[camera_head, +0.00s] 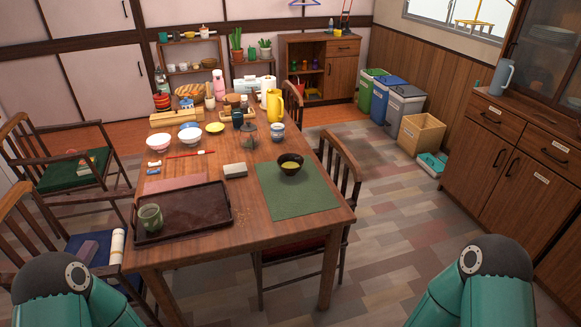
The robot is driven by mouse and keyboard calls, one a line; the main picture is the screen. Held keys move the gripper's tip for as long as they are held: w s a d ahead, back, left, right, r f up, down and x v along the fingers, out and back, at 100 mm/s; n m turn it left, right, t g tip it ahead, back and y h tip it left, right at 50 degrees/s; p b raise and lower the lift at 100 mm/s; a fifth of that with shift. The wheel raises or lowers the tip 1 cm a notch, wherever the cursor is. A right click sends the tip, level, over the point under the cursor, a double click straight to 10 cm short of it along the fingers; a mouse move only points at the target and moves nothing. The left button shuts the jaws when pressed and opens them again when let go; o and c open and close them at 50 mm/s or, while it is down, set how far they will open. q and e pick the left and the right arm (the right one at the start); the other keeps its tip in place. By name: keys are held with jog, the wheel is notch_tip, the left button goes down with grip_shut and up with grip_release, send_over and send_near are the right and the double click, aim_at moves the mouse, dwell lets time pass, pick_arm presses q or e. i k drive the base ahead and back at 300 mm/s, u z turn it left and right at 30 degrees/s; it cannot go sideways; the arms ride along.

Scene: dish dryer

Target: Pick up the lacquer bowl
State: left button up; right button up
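A dark bowl (290,162) with a yellowish inside stands upright on the green mat (318,199) at the right front of the wooden table (258,229). It looks like the lacquer bowl. A stack of red and black bowls (161,101) stands near the table's far left corner. My arms' teal links show at the bottom left and bottom right, short of the table. Neither gripper is in view, and nothing is seen touching the dark bowl.
A dark tray (205,226) with a green cup (150,217) lies left of the mat. A grey block (235,170) sits behind the tray. A yellow pitcher (292,104) stands farther back. Chairs flank the table; a chair back (338,163) rises right of the mat.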

aim_at(289, 163)
jog(key=u, duration=0.65)
jog(key=i, duration=0.15)
jog(key=z, duration=3.05)
jog(key=i, duration=2.2)
jog(key=u, duration=1.75)
jog(key=i, duration=0.15)
jog(key=u, duration=1.9)
